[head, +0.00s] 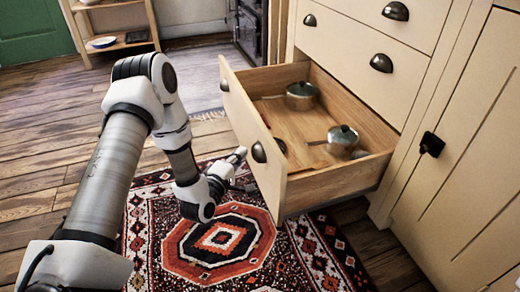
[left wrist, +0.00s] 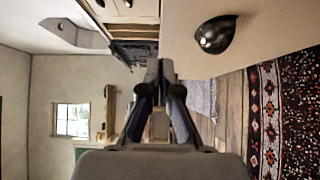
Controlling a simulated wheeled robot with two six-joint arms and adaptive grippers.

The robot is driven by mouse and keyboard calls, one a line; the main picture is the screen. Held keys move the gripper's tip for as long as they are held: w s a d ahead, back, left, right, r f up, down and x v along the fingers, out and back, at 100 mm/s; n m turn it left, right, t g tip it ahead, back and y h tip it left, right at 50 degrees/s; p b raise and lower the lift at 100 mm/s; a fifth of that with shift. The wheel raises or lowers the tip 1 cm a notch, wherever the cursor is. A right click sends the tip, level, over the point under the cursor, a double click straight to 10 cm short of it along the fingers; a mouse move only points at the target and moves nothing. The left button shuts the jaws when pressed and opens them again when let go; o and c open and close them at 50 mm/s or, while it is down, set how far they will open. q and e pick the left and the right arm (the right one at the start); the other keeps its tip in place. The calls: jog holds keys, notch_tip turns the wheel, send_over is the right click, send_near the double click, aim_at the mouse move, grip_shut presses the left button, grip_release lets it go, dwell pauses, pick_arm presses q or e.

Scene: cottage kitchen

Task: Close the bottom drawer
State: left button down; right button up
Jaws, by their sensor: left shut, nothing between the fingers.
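The bottom drawer (head: 240,115) is pulled well out of the cream cabinet in the head view. Its front has dark cup handles, one at the far end and one at the near end (head: 259,152). My left gripper (head: 240,156) is shut and empty, just outside the drawer front by the near handle; contact cannot be told. In the left wrist view, the shut fingers (left wrist: 160,72) are beside the cream front with a dark cup handle (left wrist: 215,34). My right gripper is not in view.
A patterned red rug (head: 222,240) lies on the wood floor below my left arm and the drawer. Upper drawers (head: 345,60) are shut. A cabinet door with a dark knob (head: 432,144) stands at right. Open floor extends to the left.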

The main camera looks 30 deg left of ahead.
aim_at(265, 136)
pick_arm(q)
jog(key=w+b, duration=0.1)
jog(key=w, duration=0.1)
jog(key=w+d+b, duration=0.1)
jog(key=w, duration=0.1)
jog(key=w+b, duration=0.1)
jog(key=w, duration=0.1)
jog(key=shift+w+d+f, duration=0.15)
jog(key=shift+d+f, duration=0.1)
jog(key=shift+w+d+r, duration=0.15)
jog(key=shift+w+d, duration=0.2)
jog(key=shift+w, duration=0.1)
jog(key=shift+r, duration=0.1)
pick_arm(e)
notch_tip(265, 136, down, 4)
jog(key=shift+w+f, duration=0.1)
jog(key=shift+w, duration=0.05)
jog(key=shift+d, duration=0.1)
